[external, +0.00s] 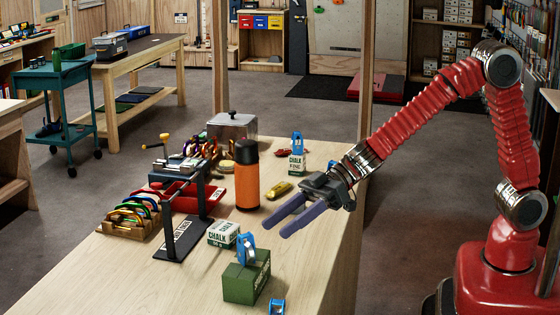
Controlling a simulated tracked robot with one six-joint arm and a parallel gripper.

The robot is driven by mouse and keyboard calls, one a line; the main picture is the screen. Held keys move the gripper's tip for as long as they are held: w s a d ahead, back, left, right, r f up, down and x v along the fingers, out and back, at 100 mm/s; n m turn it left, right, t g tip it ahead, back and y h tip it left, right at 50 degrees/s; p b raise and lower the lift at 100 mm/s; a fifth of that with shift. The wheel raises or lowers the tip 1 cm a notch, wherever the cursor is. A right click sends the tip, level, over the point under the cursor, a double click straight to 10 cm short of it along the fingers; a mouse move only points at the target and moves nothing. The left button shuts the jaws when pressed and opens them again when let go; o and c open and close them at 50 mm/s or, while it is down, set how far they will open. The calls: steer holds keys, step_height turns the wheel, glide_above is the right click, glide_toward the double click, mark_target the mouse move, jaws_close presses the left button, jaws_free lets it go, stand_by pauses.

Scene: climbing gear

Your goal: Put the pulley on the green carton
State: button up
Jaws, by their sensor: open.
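A green carton (247,281) stands near the front of the wooden table. A blue pulley (246,250) shows upright at the carton's top and looks to rest on it. A second blue pulley (297,143) sits on a white chalk carton further back. Another small blue piece (277,306), perhaps also a pulley, lies at the bottom edge of the picture, partly cut off. My gripper (275,229) is open and empty, fingers pointing lower left, above the table and behind and right of the green carton. It looks apart from the pulleys.
A chalk box (222,234) lies left of the green carton. An orange flask (247,182) stands behind, with a yellow piece (279,190) beside it. A dark metal stand (184,222) and racks of coloured gear (132,216) fill the left. The table's right front is clear.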

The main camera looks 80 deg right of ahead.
steer(key=v, duration=0.3)
steer(key=shift+d, duration=0.1)
stand_by(0.8)
steer(key=s+d+r+m+t+h, duration=0.1)
steer(key=s+d+r+m+h, duration=0.15)
steer(key=d, duration=0.55)
steer(key=s+d+r+m+t+h, duration=0.15)
steer(key=d+h, duration=0.25)
steer(key=d, duration=0.4)
steer(key=s+d+r+m+h, duration=0.2)
steer(key=d+r+h, duration=0.15)
steer(key=d, duration=0.45)
steer(key=s+d+f+g, duration=0.2)
steer(key=s+f, duration=0.1)
steer(key=s, duration=0.8)
steer(key=s+d+f+m+g, duration=0.1)
steer(key=s+d+f+g, duration=0.1)
steer(key=s, duration=1)
steer(key=shift+d+f+g, duration=0.35)
steer(key=shift+f+g, duration=0.15)
steer(key=shift+g, duration=0.35)
